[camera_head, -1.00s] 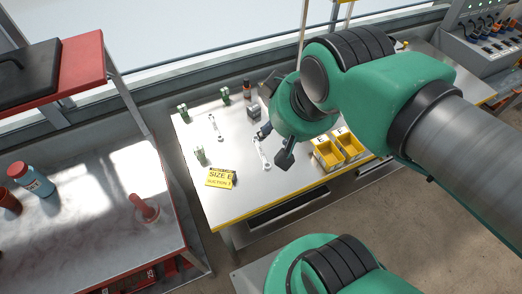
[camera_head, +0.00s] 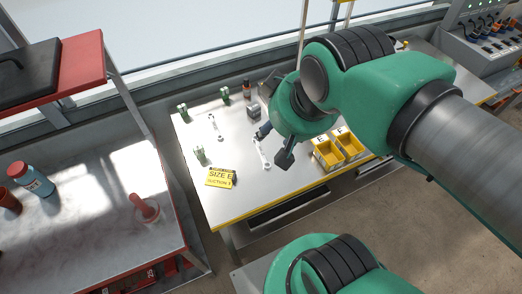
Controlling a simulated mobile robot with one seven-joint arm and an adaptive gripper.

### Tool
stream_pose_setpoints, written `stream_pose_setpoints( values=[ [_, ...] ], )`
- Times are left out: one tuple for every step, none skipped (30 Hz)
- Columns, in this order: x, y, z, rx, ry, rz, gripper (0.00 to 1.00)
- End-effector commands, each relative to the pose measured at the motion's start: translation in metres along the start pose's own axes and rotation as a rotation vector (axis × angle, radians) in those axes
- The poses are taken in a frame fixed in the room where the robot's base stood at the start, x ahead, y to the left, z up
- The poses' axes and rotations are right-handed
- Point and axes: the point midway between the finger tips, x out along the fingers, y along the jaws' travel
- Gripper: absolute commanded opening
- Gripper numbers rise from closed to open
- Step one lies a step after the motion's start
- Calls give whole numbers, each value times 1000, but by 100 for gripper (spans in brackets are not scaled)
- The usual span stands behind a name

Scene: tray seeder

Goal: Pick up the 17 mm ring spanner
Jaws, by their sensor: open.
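Two pale metal spanners lie on the light bench top. One spanner (camera_head: 262,154) is beside and partly below my gripper. A second, smaller-looking spanner (camera_head: 214,127) lies farther left. Their size marks are too small to read, so I cannot tell which is the 17 mm ring spanner. My gripper (camera_head: 274,145) is open, its two dark fingers spread over the bench near the first spanner. I see nothing held between them. I cannot tell whether the fingers touch that spanner or the bench.
Two yellow bins (camera_head: 327,155) are right of my gripper. Small green-and-silver items (camera_head: 199,153) stand at the left, and a dark block (camera_head: 254,111) stands behind.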

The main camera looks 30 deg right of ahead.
Motion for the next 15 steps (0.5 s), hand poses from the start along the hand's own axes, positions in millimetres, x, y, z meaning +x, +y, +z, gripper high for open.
stream_pose_setpoints(
  values=[
    [0, 0, 0, 0, 0, 0, 44],
    [0, 0, -1, 0, -1, 0, 44],
    [0, 0, -1, -1, -2, 0, 44],
    [1, 0, -2, -2, -4, 0, 44],
    [1, 0, -4, -3, -6, 1, 44],
    [2, 1, -6, -5, -9, 1, 44],
    [3, 1, -8, -7, -13, 1, 44],
    [4, 1, -10, -10, -19, 2, 44],
    [7, 2, -14, -13, -27, 2, 44],
    [9, 2, -17, -16, -33, 3, 44],
    [10, 3, -21, -19, -39, 3, 44],
    [14, 4, -27, -25, -50, 4, 44],
    [17, 4, -31, -31, -58, 4, 44],
    [20, 5, -36, -36, -67, 5, 44],
    [25, 6, -43, -42, -79, 5, 44]
  ],
)
